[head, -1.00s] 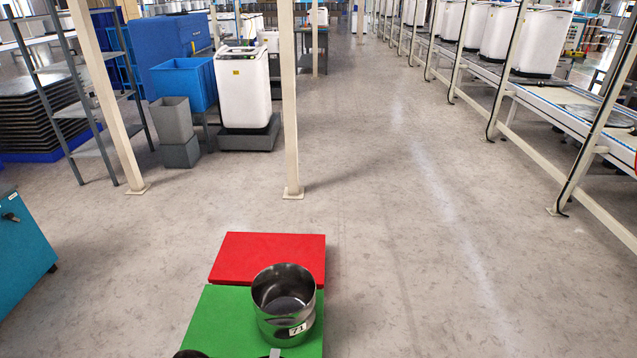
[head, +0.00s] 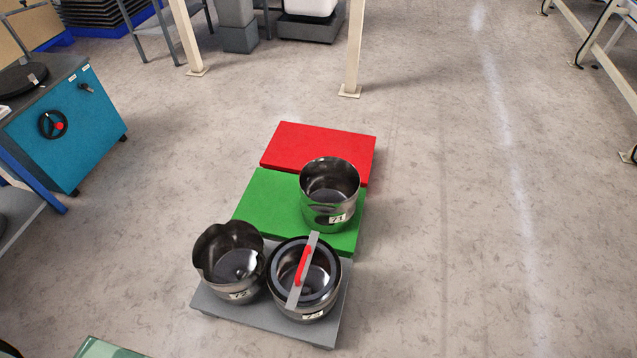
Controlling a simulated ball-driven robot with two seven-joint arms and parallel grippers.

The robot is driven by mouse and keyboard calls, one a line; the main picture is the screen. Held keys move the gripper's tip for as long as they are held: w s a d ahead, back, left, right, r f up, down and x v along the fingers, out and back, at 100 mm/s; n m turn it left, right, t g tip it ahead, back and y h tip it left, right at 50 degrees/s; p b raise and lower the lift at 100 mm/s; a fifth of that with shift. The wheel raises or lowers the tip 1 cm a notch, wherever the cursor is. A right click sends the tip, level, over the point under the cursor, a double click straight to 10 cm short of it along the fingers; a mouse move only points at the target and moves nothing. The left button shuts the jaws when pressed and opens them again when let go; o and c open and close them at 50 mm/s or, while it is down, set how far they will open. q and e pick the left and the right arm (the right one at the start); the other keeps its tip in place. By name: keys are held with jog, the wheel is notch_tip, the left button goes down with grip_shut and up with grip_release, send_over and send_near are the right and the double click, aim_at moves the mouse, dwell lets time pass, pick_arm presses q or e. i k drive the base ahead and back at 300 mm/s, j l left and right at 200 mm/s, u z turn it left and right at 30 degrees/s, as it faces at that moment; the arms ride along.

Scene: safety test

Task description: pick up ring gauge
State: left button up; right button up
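The ring gauge (head: 300,246) appears to be the dark ring with a grey bar across it and a red grip. It lies on top of a round steel drum (head: 306,311) at the right of a low grey platform (head: 225,305). A second drum (head: 212,282) with a dented rim stands left of it. A third drum (head: 329,208), labelled 71, stands upright on the green platform (head: 262,200). Neither of my grippers is in view.
A red platform (head: 318,148) lies empty behind the green one. A teal cabinet (head: 70,140) with a black handwheel stands at the left. A greenish edge (head: 105,349) shows at the bottom left. The floor to the right is clear, with posts (head: 352,50) further back.

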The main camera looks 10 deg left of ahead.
aim_at(293, 297)
jog(key=k+l, duration=0.2)
jog(key=k, duration=0.3)
jog(key=k+l, duration=0.2)
jog(key=k, duration=0.25)
jog(key=k+l, duration=0.25)
jog(key=k, duration=0.25)
